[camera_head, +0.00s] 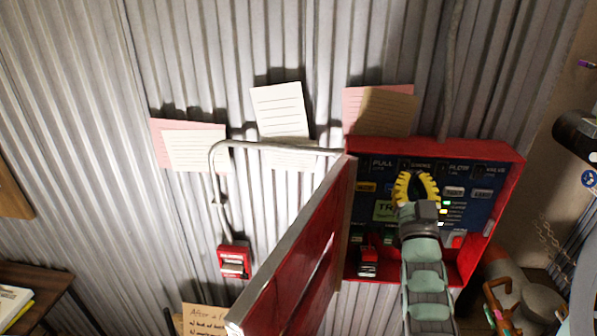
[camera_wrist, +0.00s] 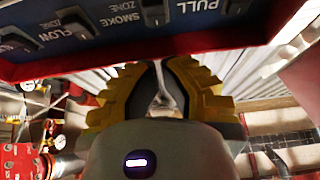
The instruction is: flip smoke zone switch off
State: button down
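The smoke zone switch (camera_wrist: 153,12) is a small dark toggle beside the SMOKE ZONE label at the top of the wrist view. In the head view its label (camera_head: 418,166) is in the top row of the open red panel box (camera_head: 508,185), between PULL and FLOW. My gripper (camera_head: 415,174) is in front of the panel just below that row. Its yellow fingers also show in the wrist view (camera_wrist: 160,64), with tips drawn close together and nothing between them. They look apart from the switch. The switch's position is too small to tell.
The red box door (camera_head: 300,245) hangs open at the left of my arm. Other toggles, such as the FLOW switch (camera_wrist: 75,22), are close by. A bent grey conduit (camera_head: 217,185) runs to a small red call point (camera_head: 234,262). Papers hang on the corrugated wall.

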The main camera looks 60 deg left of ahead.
aim_at(407, 164)
jog(key=shift+w+a+f+p, duration=0.25)
jog(key=shift+w+a+p, duration=0.3)
jog(key=shift+w+a, duration=0.15)
jog(key=shift+w+a+f+p, duration=0.25)
jog(key=shift+w+a+p, duration=0.25)
jog(key=shift+w+a, duration=0.15)
jog(key=shift+a+f, duration=0.1)
jog(key=shift+w+f+b, duration=0.1)
jog(key=shift+b, duration=0.2)
